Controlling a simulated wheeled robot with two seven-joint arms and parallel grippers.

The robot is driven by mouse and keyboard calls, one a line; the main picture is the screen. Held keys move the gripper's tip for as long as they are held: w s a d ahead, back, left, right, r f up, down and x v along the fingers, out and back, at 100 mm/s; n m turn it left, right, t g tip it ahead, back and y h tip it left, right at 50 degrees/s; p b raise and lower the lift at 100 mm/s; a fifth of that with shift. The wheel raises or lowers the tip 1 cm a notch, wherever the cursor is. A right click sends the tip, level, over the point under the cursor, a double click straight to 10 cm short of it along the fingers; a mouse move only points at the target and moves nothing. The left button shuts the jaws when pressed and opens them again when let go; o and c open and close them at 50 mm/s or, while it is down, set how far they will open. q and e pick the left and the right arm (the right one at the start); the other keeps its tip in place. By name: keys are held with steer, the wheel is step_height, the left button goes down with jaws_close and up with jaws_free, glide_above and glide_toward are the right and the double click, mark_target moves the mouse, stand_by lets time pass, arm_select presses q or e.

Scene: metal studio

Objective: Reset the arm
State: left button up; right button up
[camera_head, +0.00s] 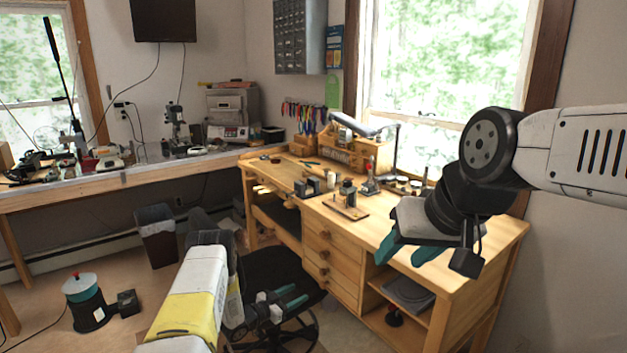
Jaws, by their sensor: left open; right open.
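My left gripper (291,300) is low in the middle of the head view, over the black stool, with its teal fingers apart and nothing between them. My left arm, white with a yellow band, comes up from the bottom edge. My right gripper (408,254) is in front of the right part of the wooden workbench (475,238), pointing down and to the left. Its teal fingers are apart and I see nothing held. My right arm comes in from the right edge and hides part of the window and bench.
Small tools and blocks (345,205) stand on the workbench. A black stool (268,265) is in front of its drawers. A waste bin (157,236) stands under the left table (110,180).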

arm_select(q)
steer(key=w+a+r+n+t+y, duration=0.1)
steer(key=w+a+r+y, duration=0.25)
steer(key=r, duration=0.65)
steer(key=w+a+r+n+t+y, duration=0.1)
steer(key=w+a+r+n+y, duration=0.25)
steer(key=r, duration=0.65)
steer(key=s+a+r+n+g+y, duration=0.1)
steer(key=s+a+r+y, duration=0.15)
steer(key=r, duration=0.65)
steer(key=s+a+r+n+y, duration=0.1)
steer(key=s+a+r, duration=0.25)
steer(key=r, duration=0.65)
steer(key=s+r+n+g, duration=0.1)
steer(key=s+r, duration=0.3)
steer(key=s, duration=0.5)
steer(key=s+r+n+g, duration=0.15)
steer(key=s+r, duration=0.25)
steer(key=s, duration=0.4)
steer(key=s+d+g, duration=0.2)
steer(key=s, duration=1)
steer(key=s+d+g, duration=0.1)
steer(key=s+d, duration=0.2)
steer(key=s, duration=1)
steer(key=shift+s+d+f+n+g+h, duration=0.25)
steer(key=shift+f+n+g+h, duration=0.1)
steer(key=shift+h, duration=0.1)
